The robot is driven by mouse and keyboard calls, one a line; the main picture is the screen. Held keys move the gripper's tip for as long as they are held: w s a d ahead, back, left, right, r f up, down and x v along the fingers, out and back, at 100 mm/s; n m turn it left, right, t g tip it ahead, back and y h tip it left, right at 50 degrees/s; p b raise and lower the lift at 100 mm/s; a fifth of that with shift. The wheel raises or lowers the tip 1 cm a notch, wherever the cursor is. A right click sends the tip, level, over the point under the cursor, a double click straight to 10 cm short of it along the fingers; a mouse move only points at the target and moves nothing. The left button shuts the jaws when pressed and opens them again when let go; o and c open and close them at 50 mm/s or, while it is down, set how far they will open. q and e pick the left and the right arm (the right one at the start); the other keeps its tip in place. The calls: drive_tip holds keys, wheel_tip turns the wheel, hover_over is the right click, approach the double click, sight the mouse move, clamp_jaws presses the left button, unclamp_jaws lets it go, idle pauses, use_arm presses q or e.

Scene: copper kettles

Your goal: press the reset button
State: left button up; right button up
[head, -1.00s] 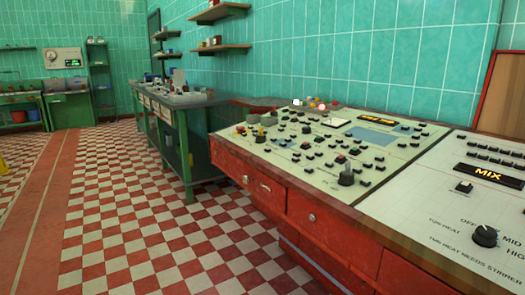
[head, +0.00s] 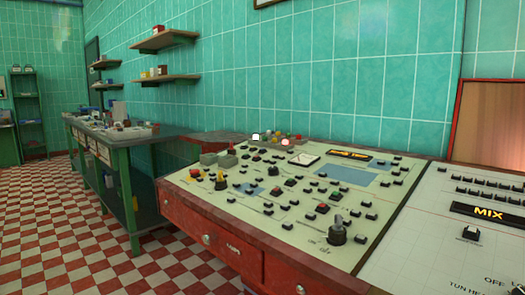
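A cream control panel (head: 235,212) on a red cabinet fills the lower middle of the head view. It carries many small black buttons, a black knob (head: 338,234), a red button (head: 322,208), another red button (head: 289,182) and a yellow control (head: 221,182) at its left. I cannot tell which one is the reset button, as the labels are too small to read. A second panel (head: 420,225) at the right has an orange MIX display (head: 489,212) with a black button (head: 469,233) below it. Neither of my grippers is in view.
A row of coloured lamps (head: 287,142) stands at the panel's back edge. A green workbench (head: 120,170) with items on it is farther left. Wall shelves (head: 165,80) hang above. The red and white checked floor (head: 60,225) is clear at the left.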

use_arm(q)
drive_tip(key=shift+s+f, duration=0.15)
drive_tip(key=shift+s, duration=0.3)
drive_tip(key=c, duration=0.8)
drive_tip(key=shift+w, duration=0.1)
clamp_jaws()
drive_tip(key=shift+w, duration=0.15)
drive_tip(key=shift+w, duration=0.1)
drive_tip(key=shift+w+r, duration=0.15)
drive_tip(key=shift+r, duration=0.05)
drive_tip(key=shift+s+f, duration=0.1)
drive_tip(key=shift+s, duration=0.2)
